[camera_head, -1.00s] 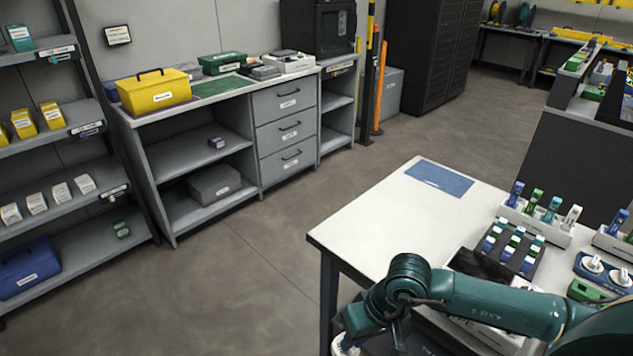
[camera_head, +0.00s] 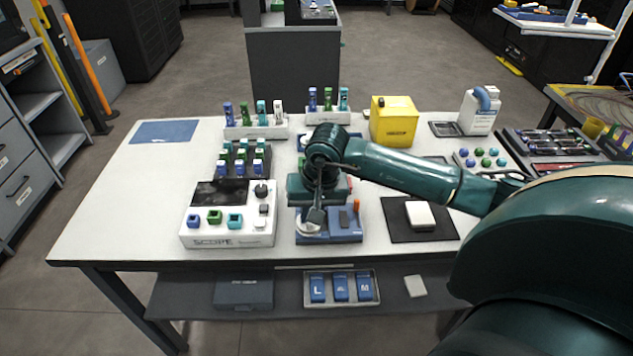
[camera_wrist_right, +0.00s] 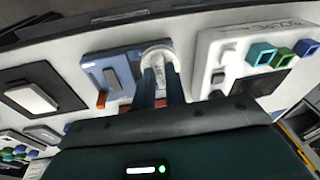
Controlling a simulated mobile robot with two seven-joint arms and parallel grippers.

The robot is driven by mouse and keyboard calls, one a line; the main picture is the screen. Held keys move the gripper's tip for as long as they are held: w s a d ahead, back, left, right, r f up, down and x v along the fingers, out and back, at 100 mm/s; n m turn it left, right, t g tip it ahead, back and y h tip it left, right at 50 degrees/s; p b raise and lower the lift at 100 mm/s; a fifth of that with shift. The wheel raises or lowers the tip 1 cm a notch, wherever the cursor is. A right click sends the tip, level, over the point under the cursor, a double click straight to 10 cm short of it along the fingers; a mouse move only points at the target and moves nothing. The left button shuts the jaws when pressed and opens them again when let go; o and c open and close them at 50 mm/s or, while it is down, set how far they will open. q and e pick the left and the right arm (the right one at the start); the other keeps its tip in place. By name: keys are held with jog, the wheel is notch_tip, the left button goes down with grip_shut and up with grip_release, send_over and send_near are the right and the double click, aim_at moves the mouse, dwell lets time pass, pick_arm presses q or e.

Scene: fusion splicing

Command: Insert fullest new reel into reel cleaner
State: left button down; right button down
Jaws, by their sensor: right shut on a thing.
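My right gripper (camera_head: 316,214) points down over the left end of a blue device (camera_head: 345,228) with an orange part, which may be the reel cleaner. In the right wrist view the gripper (camera_wrist_right: 160,88) is shut on a white round reel (camera_wrist_right: 158,58). The reel (camera_head: 307,230) is at the device's left end; I cannot tell whether it is seated in it or just above. The blue device also shows in the wrist view (camera_wrist_right: 95,66). The reel's fill level is not visible. My left gripper is not in view.
A white SCOPE box (camera_head: 228,238) stands close to the left of the blue device. A black mat (camera_head: 398,232) with a white block lies to its right. A yellow container (camera_head: 393,120) and pen racks (camera_head: 255,132) stand behind.

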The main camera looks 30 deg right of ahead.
jog(key=w+d+m+b, duration=0.1)
jog(key=d+f+b, duration=0.1)
jog(key=w+d+f+m+h+b, duration=0.1)
jog(key=shift+w+d+m, duration=0.3)
jog(key=shift+w+d, duration=0.05)
jog(key=shift+d, duration=0.05)
jog(key=shift+f, duration=0.15)
pick_arm(q)
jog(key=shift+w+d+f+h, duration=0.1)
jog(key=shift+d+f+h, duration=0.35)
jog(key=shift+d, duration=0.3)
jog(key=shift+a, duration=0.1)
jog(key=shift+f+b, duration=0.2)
jog(key=shift+b, duration=0.15)
pick_arm(e)
jog(key=shift+a, duration=0.2)
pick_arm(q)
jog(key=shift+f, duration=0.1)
pick_arm(e)
jog(key=shift+a+f, duration=0.1)
jog(key=shift+a, duration=0.15)
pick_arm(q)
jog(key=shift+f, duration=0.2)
